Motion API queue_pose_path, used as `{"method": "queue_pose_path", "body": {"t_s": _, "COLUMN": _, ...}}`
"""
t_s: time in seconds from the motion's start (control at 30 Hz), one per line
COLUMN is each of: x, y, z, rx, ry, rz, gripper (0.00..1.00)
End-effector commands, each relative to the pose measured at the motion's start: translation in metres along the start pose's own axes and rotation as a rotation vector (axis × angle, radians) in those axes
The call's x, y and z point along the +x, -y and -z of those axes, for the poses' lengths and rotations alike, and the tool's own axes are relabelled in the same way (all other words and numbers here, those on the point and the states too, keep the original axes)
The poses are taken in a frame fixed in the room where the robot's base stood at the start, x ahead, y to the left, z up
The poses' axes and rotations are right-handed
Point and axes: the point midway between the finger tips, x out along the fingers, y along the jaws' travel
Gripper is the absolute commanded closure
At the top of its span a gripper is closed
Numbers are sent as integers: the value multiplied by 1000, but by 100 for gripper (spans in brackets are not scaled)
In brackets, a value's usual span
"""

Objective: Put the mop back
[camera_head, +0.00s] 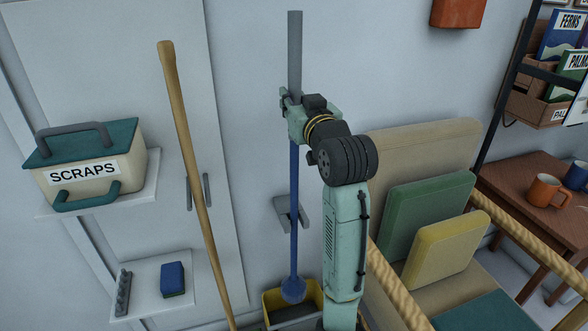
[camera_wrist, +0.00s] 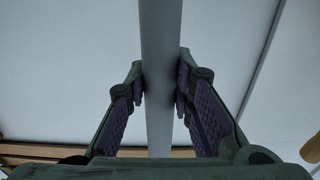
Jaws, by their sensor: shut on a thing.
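The mop has a long straight handle, grey at the top (camera_head: 295,55) and blue below, with a rounded blue lower end (camera_head: 293,290). It stands nearly upright. My gripper (camera_head: 297,117) is shut on the upper handle. In the wrist view, the fingers (camera_wrist: 160,90) press the grey handle (camera_wrist: 160,40) from both sides. A grey wall bracket (camera_head: 284,212) shows behind the blue shaft; I cannot tell whether they touch. A yellow bucket (camera_head: 271,303) is below, and the blue end overlaps its opening. My arm hides part of the bucket.
A wooden pole (camera_head: 183,130) leans at the left, before a pale cabinet door (camera_head: 110,25). Shelves hold a scraps bin (camera_head: 100,190) and a blue block (camera_head: 173,279). A cushioned seat (camera_head: 425,140) stands close to the right of my arm. A table with mugs (camera_head: 547,190) is farther right.

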Motion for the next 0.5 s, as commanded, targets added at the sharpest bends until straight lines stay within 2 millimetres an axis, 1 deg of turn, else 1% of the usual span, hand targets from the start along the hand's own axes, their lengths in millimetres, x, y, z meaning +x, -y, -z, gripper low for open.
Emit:
{"method": "queue_pose_path", "body": {"t_s": 0.07, "x": 6, "y": 1, "z": 2, "rx": -2, "ry": -5, "rz": 1, "gripper": 100}}
{"method": "queue_pose_path", "body": {"t_s": 0.1, "x": 4, "y": 0, "z": -3, "rx": -1, "ry": -3, "rz": 0, "gripper": 100}}
{"method": "queue_pose_path", "body": {"t_s": 0.37, "x": 4, "y": 0, "z": -26, "rx": 0, "ry": -2, "rz": 0, "gripper": 100}}
{"method": "queue_pose_path", "body": {"t_s": 0.5, "x": 3, "y": 0, "z": -46, "rx": 0, "ry": -2, "rz": 0, "gripper": 100}}
